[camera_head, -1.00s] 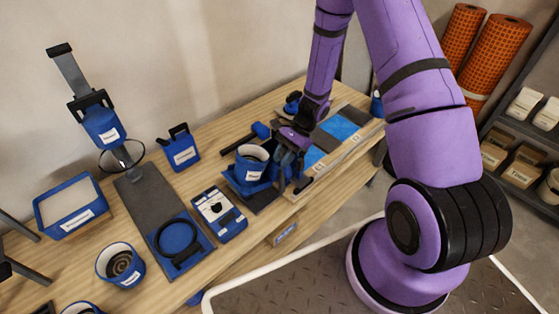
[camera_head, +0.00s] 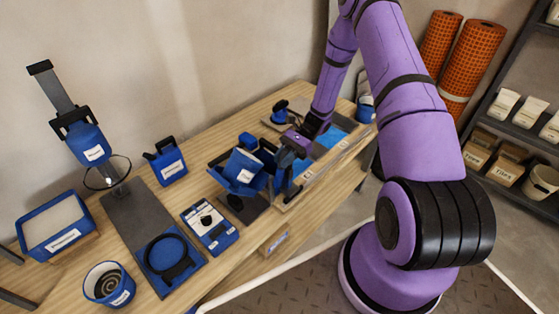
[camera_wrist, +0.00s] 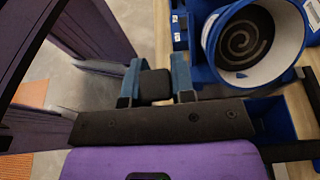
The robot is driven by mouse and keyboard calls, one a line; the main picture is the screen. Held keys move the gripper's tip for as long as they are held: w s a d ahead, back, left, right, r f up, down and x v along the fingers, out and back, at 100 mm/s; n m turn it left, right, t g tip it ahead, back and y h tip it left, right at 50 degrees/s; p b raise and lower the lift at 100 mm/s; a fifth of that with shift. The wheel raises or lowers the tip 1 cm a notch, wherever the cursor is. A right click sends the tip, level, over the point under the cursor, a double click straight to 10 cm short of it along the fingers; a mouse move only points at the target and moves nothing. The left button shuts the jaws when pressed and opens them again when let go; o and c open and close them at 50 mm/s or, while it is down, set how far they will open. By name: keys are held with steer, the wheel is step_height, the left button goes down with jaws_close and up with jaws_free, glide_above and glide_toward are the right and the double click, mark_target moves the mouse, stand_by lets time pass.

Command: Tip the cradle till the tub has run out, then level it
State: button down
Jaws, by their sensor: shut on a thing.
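The blue cradle (camera_head: 258,183) is tipped over toward the left on its dark base (camera_head: 243,210). The tub (camera_head: 241,167), blue with a white label and a pale rim, sits in the cradle and leans with it. In the wrist view the tub (camera_wrist: 285,71) shows a white inner wall and a dark floor with a pale spiral. I see no stream leaving it. My gripper (camera_head: 291,168) is at the right side of the cradle. In the wrist view my gripper (camera_wrist: 155,88) is shut on a black handle (camera_wrist: 154,84), beside the tub.
A label-faced blue box with a dial (camera_head: 209,222) stands just left of the cradle. A spiral-floored pot (camera_head: 108,284), a tray (camera_head: 52,222) and a ring stand (camera_head: 124,204) are farther left. Blue tiles (camera_head: 330,137) lie behind my gripper. Orange rolls (camera_head: 468,58) stand at the back right.

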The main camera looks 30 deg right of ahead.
steer(key=shift+w+d+f+g+y, duration=0.2)
steer(key=shift+d+f+g+y, duration=0.1)
steer(key=shift+d+y, duration=0.4)
steer(key=shift+w+d+f+g+y, duration=0.2)
steer(key=shift+d+f+y, duration=0.25)
steer(key=shift+y, duration=0.3)
steer(key=shift+w+d+f+g+y, duration=0.2)
steer(key=shift+d+y, duration=0.45)
steer(key=shift+y, duration=0.1)
steer(key=shift+d+f, duration=0.1)
steer(key=c, duration=1)
jaws_free()
steer(key=shift+o, duration=0.2)
steer(key=shift+d, duration=0.1)
steer(key=v, duration=1)
steer(key=shift+d+f, duration=0.25)
steer(key=shift+d, duration=0.1)
steer(key=shift+w, duration=0.1)
